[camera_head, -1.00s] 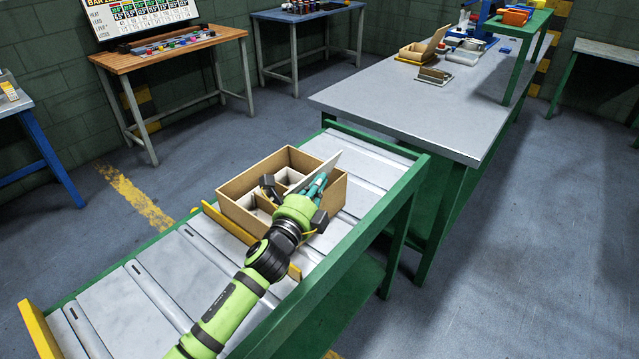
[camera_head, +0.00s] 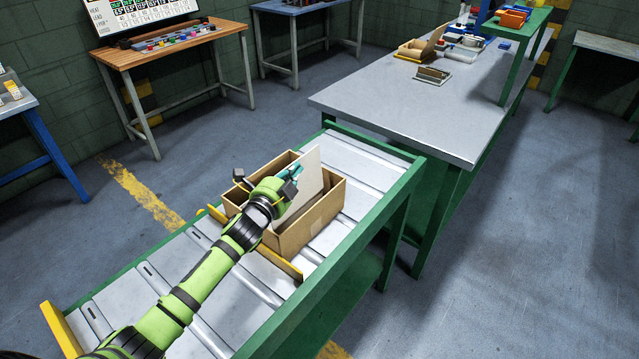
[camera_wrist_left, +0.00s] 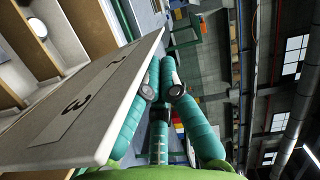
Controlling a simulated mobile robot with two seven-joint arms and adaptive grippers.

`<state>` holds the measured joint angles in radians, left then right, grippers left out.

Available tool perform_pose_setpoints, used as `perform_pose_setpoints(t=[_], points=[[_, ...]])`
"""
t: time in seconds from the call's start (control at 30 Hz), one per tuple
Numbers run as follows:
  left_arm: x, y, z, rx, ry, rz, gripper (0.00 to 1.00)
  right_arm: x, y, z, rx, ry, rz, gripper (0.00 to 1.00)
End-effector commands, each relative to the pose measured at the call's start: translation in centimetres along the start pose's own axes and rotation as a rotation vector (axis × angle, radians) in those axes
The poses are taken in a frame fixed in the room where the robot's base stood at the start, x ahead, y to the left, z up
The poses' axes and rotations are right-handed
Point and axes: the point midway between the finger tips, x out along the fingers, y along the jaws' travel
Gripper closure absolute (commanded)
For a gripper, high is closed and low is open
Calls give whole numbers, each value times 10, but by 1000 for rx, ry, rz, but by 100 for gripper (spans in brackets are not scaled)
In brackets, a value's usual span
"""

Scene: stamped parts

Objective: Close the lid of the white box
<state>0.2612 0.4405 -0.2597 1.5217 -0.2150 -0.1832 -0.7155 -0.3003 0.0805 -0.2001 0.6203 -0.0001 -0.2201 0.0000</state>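A brown-walled box (camera_head: 325,207) sits on the roller conveyor. A white lid panel (camera_head: 309,183) stands steeply raised at it, with its broad face showing. In the left wrist view the lid (camera_wrist_left: 75,110) crosses the left side, with a dark marking like a "3"; pale compartments with brown dividers show behind it. My left gripper (camera_head: 296,171) is above the box, close against the lid's upper left part. Its teal fingers (camera_wrist_left: 163,85) are drawn together beside the lid, with nothing seen between them. Whether they touch it is unclear. Most of the box's inside is hidden. My right gripper is out of view.
The green-framed conveyor (camera_head: 392,200) has yellow bars (camera_head: 283,263) near the box. A grey table (camera_head: 410,105) stands beyond it, with an open-lidded box (camera_head: 418,48) at its back. A wooden table (camera_head: 170,55) stands at the back left. The near rollers are partly bare.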

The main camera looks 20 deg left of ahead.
Motion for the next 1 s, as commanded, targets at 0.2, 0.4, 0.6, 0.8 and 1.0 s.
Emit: perform_pose_setpoints(t=[0.2,0.4,0.6,0.8,1.0], points=[[8,-7,32,-196,-2,51,100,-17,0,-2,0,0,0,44],[12,-2,46,-312,2,78,100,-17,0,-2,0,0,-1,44],[12,-2,45,-309,1,77,100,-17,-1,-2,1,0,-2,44],[12,-2,45,-307,2,77,100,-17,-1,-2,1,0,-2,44],[12,-7,45,-306,2,76,100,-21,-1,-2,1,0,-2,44]])
